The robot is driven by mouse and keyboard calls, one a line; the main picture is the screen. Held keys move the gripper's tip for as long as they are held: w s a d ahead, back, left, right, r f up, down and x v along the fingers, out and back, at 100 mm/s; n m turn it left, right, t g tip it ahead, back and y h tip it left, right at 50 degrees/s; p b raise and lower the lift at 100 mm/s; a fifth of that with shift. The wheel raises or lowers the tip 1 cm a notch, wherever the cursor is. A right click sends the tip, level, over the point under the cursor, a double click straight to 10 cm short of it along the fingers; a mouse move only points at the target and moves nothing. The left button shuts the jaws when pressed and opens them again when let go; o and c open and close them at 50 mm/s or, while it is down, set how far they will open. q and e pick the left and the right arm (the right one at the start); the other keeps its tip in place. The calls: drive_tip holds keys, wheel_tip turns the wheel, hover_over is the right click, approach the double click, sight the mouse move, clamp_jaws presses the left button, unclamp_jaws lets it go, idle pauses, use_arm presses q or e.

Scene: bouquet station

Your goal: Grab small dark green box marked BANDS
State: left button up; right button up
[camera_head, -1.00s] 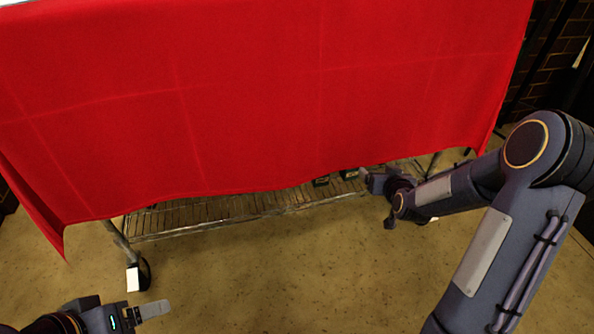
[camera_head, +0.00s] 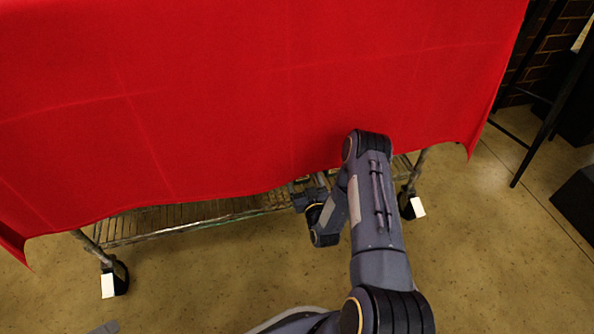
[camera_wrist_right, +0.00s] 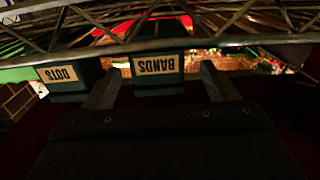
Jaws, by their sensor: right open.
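The dark green box marked BANDS (camera_wrist_right: 174,85) shows in the right wrist view, its cream label upside down in the picture. My right gripper (camera_wrist_right: 158,82) is open, with one finger on each side of this box in the picture. I cannot tell whether the fingers touch it. In the head view my right gripper (camera_head: 303,192) is at the lower wire shelf, just under the cloth's hem, and the box cannot be made out. A grey tip of my left gripper (camera_head: 104,328) just shows at the bottom left edge; its jaws cannot be judged.
A similar green box marked DOTS (camera_wrist_right: 66,88) is left of the BANDS box in the right wrist view. A metal truss rail (camera_wrist_right: 240,42) crosses above them. The red cloth (camera_head: 220,90) hangs over the wheeled cart's wire shelf (camera_head: 180,216). The floor in front is clear.

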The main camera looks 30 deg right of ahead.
sight(303, 176)
drive_tip(key=b+x, duration=0.2)
drive_tip(key=x, duration=0.2)
drive_tip(key=shift+w+d, duration=0.25)
drive_tip(key=shift+w, duration=0.1)
drive_tip(key=shift+w+r, duration=0.15)
drive_tip(key=shift+w, duration=0.1)
drive_tip(key=shift+c, duration=0.4)
drive_tip(key=c, duration=1)
